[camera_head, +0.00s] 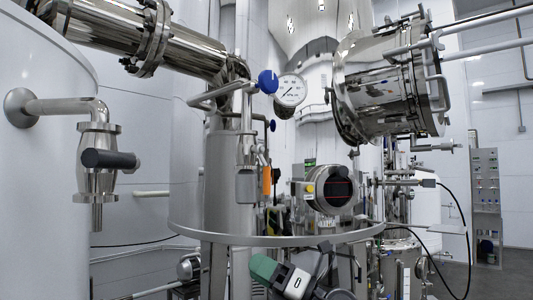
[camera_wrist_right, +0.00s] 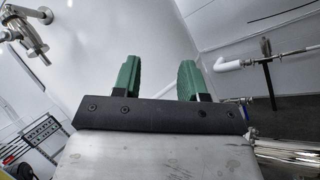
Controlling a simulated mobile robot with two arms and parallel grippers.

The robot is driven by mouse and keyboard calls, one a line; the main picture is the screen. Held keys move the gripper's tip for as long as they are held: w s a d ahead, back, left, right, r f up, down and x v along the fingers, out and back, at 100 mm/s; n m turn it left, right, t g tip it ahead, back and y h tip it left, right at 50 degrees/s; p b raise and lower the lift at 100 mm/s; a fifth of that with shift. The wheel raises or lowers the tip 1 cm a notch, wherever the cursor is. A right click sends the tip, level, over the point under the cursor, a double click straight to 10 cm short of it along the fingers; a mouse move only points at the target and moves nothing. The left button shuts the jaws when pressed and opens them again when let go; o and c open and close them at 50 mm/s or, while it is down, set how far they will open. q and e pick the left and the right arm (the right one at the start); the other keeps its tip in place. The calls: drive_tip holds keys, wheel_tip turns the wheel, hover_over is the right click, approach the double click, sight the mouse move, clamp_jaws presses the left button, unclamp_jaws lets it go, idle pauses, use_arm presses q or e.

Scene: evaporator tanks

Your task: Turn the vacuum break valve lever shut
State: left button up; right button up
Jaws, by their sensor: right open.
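No lever is labelled, so I cannot tell for sure which is the vacuum break valve. A blue round-ended handle (camera_head: 268,81) stands beside the dial gauge (camera_head: 291,90) on the upper pipework. A steel valve with a black handle (camera_head: 110,159) hangs from the tank at the left, its handle roughly horizontal. An orange lever (camera_head: 267,180) hangs on the central column. My right gripper (camera_head: 261,268), with green fingers, is low in the middle, below these handles and apart from them. In the right wrist view its fingers (camera_wrist_right: 157,75) are apart with nothing between them. My left gripper is not in view.
A curved metal rail (camera_head: 277,240) passes just above my right gripper. A large steel vessel (camera_head: 385,85) juts out at upper right. A control cabinet (camera_head: 486,190) stands at far right. In the wrist view, a white pipe (camera_wrist_right: 232,65) runs at right and a steel fitting (camera_wrist_right: 30,30) at upper left.

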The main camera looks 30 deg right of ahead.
drive_tip(key=s+d+r+n+g+h+p, duration=0.1)
drive_tip(key=d+r+n, duration=0.1)
drive_tip(key=r, duration=0.4)
drive_tip(key=s+d+r+n+h+p, duration=0.1)
drive_tip(key=r+n, duration=0.1)
drive_tip(key=r, duration=0.3)
drive_tip(key=h+p, duration=0.2)
drive_tip(key=h, duration=0.3)
approach(267, 175)
drive_tip(key=shift+n, duration=0.3)
drive_tip(key=p+x, duration=0.1)
drive_tip(key=x, duration=0.2)
drive_tip(key=p+x, duration=0.1)
drive_tip(key=x, duration=0.3)
drive_tip(key=p+x, duration=0.2)
drive_tip(key=x, duration=0.1)
drive_tip(key=shift+w+d, duration=0.15)
drive_tip(key=shift+w, duration=0.3)
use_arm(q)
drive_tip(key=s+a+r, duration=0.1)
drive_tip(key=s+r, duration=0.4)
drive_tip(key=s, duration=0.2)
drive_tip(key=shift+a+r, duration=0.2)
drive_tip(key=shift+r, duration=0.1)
use_arm(e)
clamp_jaws()
